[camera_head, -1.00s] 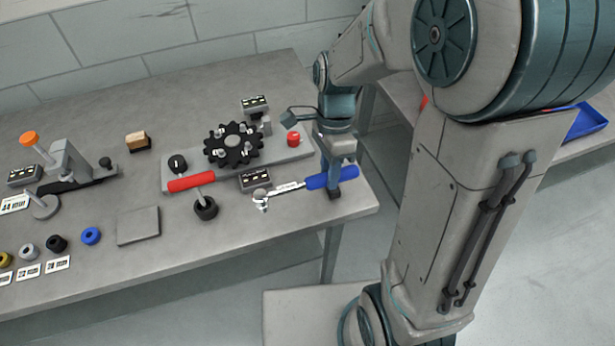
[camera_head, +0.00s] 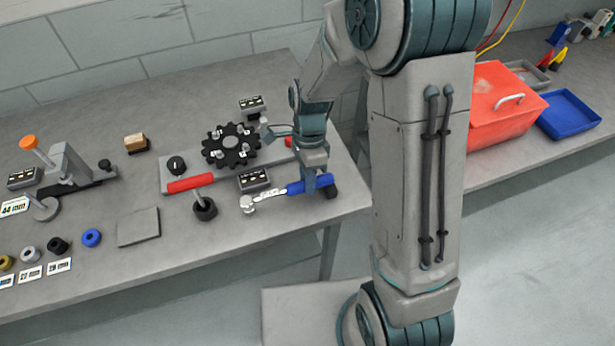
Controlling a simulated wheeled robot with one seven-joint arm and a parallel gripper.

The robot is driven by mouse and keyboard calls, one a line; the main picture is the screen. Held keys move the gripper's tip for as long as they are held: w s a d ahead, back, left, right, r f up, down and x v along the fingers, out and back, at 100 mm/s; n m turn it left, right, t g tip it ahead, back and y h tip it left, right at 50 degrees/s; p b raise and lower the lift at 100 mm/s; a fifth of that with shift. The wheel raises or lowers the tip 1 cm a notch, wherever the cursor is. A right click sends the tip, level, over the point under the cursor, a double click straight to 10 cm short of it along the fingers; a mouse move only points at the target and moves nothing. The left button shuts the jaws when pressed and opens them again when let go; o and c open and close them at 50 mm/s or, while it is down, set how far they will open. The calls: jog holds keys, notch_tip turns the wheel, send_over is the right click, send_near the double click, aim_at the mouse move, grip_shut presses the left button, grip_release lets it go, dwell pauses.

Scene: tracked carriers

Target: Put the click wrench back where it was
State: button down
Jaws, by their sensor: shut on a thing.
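The click wrench (camera_head: 295,189) has a blue handle and a metal shaft with a ratchet head at its left end. My gripper (camera_head: 317,187) is shut on the blue handle near its right end. The wrench points left over the right front part of the grey table (camera_head: 200,245). I cannot tell whether it touches the table or hangs just above it. A dark round piece shows just right of the handle, partly behind my gripper.
A red toolbox (camera_head: 500,104) and a blue tray (camera_head: 568,114) sit on the right-hand bench.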

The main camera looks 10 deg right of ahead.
jog(key=shift+f, duration=0.2)
jog(key=c, duration=1.1)
grip_release()
jog(key=shift+r, duration=0.1)
jog(key=shift+c, duration=0.2)
jog(key=a+b+v, duration=0.1)
jog(key=v, duration=1)
jog(key=s+d+r+n+t, duration=0.3)
jog(key=s+d+n, duration=0.2)
jog(key=s+n, duration=0.2)
jog(key=s+d+r+n+t, duration=0.3)
jog(key=s+d+n, duration=0.2)
jog(key=s+n, duration=0.2)
jog(key=shift+d+n+h, duration=0.25)
jog(key=shift+n+h, duration=0.05)
jog(key=shift+n, duration=0.6)
